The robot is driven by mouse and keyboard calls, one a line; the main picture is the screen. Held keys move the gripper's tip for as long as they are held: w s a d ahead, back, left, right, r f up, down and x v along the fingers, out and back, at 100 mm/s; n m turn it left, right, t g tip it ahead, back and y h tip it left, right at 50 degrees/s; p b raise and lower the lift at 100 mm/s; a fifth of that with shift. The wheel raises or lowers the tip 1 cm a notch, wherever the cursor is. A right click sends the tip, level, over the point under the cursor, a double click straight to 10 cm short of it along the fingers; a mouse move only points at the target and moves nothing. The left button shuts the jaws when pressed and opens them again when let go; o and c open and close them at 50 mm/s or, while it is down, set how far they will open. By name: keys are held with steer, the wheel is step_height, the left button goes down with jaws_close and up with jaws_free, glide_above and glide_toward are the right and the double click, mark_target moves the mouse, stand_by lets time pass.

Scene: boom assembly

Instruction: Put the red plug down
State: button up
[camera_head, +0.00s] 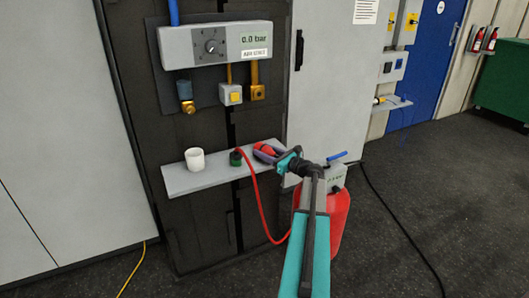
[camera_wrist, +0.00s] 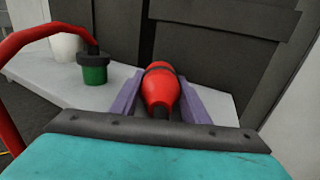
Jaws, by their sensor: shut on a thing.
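The red plug (camera_wrist: 160,88) has a rounded red body with a dark band. It sits between the two purple-grey fingers of my gripper (camera_wrist: 160,106) in the wrist view. In the head view my gripper (camera_head: 266,153) is shut on the red plug (camera_head: 265,147) over the right end of the grey shelf (camera_head: 215,174). The shelf also shows below the plug in the wrist view (camera_wrist: 50,78). I cannot tell whether the plug touches the shelf.
A white cup (camera_head: 195,160) and a green plug (camera_head: 236,158) with a red hose (camera_head: 262,205) stand on the shelf, left of my gripper. A pressure panel (camera_head: 215,45) hangs above. A red tank (camera_head: 338,213) stands on the floor at the right.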

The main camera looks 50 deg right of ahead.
steer(key=shift+f, duration=0.1)
steer(key=o, duration=1.4)
steer(key=shift+r, duration=0.2)
steer(key=s+b, duration=0.1)
steer(key=s, duration=1.1)
steer(key=shift+f, duration=0.1)
